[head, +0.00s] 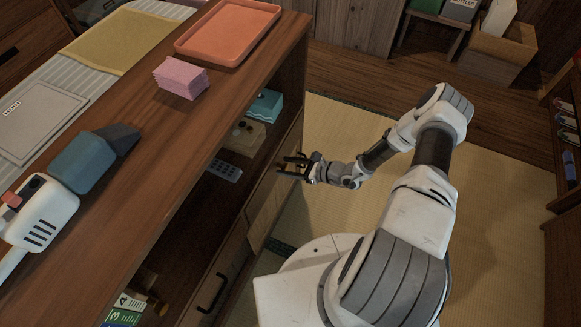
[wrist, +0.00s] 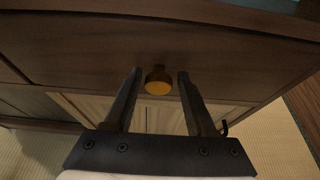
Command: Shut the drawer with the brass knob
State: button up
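The brass knob (wrist: 158,82) is round and sits on a dark wooden drawer front (wrist: 90,48) in the wrist view. My gripper (wrist: 160,74) is open, with one finger on each side of the knob and a small gap on both sides. In the head view my gripper (head: 291,165) is at the front of the wooden cabinet, near its far end. The knob cannot be made out there. How far the drawer stands out is not clear from either view.
The cabinet top (head: 150,150) carries an orange tray (head: 228,32), pink napkins (head: 181,77) and a teal and white appliance. Its open shelf holds a remote (head: 224,170) and a teal box (head: 265,105). A black handle (head: 212,292) is on the near front. Tatami floor (head: 500,190) lies clear at right.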

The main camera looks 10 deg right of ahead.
jog(key=shift+o, duration=0.6)
jog(key=shift+s, duration=0.1)
jog(key=p+v, duration=0.3)
jog(key=v, duration=1.4)
jog(key=shift+d, duration=0.2)
jog(key=shift+r, duration=0.2)
